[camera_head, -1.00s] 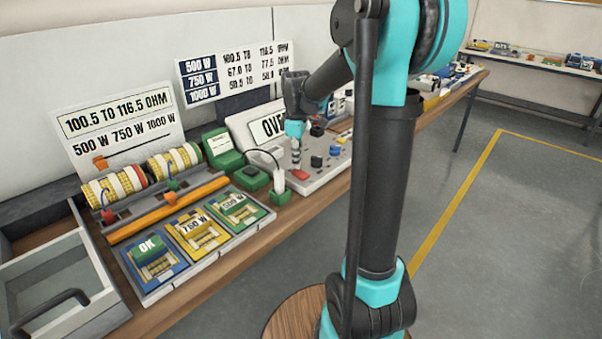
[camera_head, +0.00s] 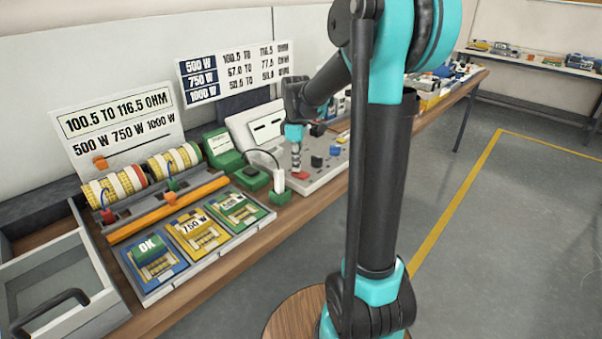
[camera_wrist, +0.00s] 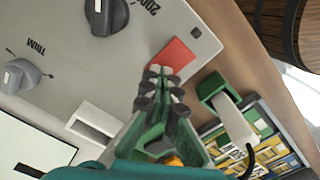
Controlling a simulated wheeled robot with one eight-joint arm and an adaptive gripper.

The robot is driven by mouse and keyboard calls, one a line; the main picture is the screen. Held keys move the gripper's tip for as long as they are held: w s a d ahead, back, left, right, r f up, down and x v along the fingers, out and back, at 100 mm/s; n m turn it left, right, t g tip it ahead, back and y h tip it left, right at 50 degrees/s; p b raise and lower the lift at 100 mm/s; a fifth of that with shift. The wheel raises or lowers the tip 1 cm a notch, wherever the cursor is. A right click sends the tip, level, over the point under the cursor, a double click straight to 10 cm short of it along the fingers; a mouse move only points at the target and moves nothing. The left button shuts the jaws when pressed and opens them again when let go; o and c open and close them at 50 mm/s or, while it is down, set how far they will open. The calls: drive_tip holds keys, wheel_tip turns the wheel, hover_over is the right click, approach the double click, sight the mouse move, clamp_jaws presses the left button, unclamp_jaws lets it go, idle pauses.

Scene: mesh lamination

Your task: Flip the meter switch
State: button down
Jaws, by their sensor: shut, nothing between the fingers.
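The meter is a light grey panel (camera_head: 322,180) with knobs and an upright display (camera_head: 266,130) that shows dashes. Its red switch (camera_head: 300,175) sits near the panel's front left corner. It shows as a flat red rectangle (camera_wrist: 174,57) at the panel edge in the wrist view. My gripper (camera_head: 296,168) points down at the red switch. In the wrist view its fingertips (camera_wrist: 160,74) are together, empty, and overlap the switch's near edge. I cannot tell whether they touch it. The fingers hide part of the switch.
Grey knobs (camera_wrist: 20,75) and a white slotted block (camera_wrist: 93,122) stand on the panel. A green holder with a white piece (camera_head: 278,184) and a cable stands close left. Blue, yellow and green trays (camera_head: 200,262) lie farther left. A wooden barrel (camera_wrist: 290,25) is beyond the table edge.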

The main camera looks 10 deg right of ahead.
drive_tip(key=shift+r, duration=3.5)
